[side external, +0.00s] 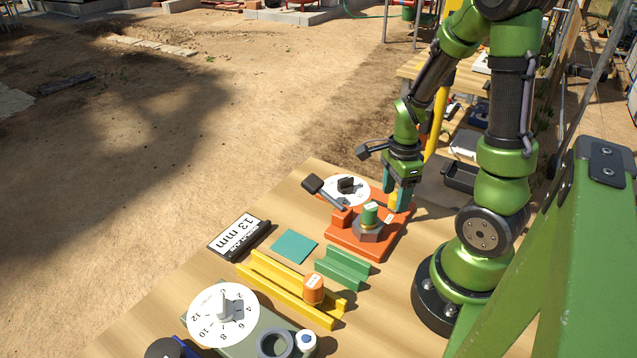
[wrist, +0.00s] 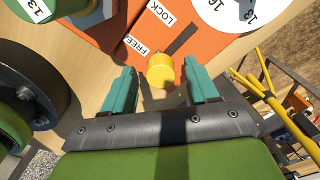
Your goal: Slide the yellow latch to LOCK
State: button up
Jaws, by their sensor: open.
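The yellow latch (wrist: 160,72) is a round knob on the orange base, in the wrist view at upper middle. It sits at the FREE label (wrist: 139,44) end of a dark slot, and the LOCK label (wrist: 162,12) is farther along the slot. My gripper (wrist: 161,82) is open, with one teal finger on each side of the latch and a visible gap to each. In the side external view my gripper (side external: 396,192) points down at the far right of the orange base (side external: 362,243). The latch (side external: 393,200) is partly hidden there by the fingers.
A white dial (side external: 346,184) with a black knob and a dark-handled lever (side external: 322,191) stand close by on the base. A green-topped nut post (side external: 370,216) is nearer.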

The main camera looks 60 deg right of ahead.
jog(key=shift+c, duration=0.2)
grip_shut()
dwell(1.2)
